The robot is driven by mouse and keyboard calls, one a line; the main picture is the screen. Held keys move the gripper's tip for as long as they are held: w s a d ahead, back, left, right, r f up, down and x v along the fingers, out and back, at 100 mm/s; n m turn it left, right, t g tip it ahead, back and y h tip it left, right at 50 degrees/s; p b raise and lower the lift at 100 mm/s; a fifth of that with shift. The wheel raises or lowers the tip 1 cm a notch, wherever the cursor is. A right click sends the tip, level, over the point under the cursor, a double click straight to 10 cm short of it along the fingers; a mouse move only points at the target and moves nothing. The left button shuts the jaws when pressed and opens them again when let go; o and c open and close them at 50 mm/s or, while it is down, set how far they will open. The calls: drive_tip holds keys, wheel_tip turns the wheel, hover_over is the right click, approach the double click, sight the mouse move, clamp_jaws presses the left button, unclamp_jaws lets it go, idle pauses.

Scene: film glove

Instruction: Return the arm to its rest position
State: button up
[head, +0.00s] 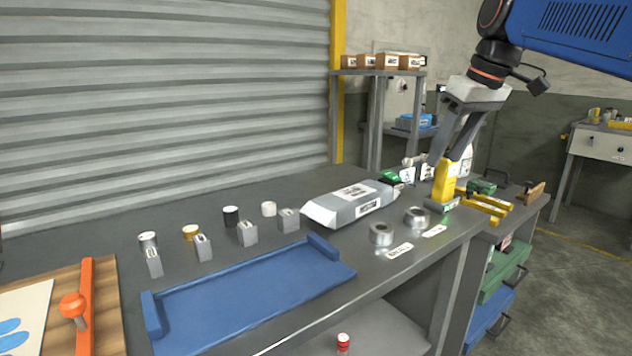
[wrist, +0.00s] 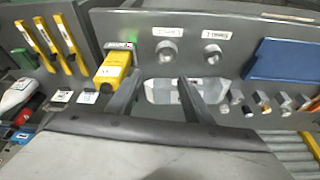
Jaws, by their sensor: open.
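My gripper (head: 455,140) hangs over the right end of the grey workbench (head: 200,280), its two fingers pointing down and spread apart. In the head view its fingertips overlap the upper part of a yellow device (head: 446,182), which stands on the bench. In the wrist view the gripper (wrist: 182,88) is open with nothing between its fingers. There the yellow device (wrist: 113,70) lies to the left of the left finger, with a small green light beside it.
Small cylinders and grey blocks stand behind the tray. Yellow-handled tools (head: 487,205) lie at the right end. A shelf (head: 378,72) with boxes stands behind.

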drive_tip(key=s+f+m, duration=0.2)
drive_tip(key=s+f, duration=0.5)
drive_tip(key=f, duration=0.3)
drive_tip(key=s+d+f+m+h, duration=0.1)
drive_tip(key=s+f+m, duration=0.1)
drive_tip(key=s+f, duration=0.6)
drive_tip(key=s+d+f+m+t+h, duration=0.1)
drive_tip(key=s+f, duration=0.7)
drive_tip(key=f, duration=0.6)
drive_tip(key=shift+s+d+m, duration=0.2)
drive_tip(key=shift+d+m, duration=0.05)
drive_tip(key=shift+m, duration=0.15)
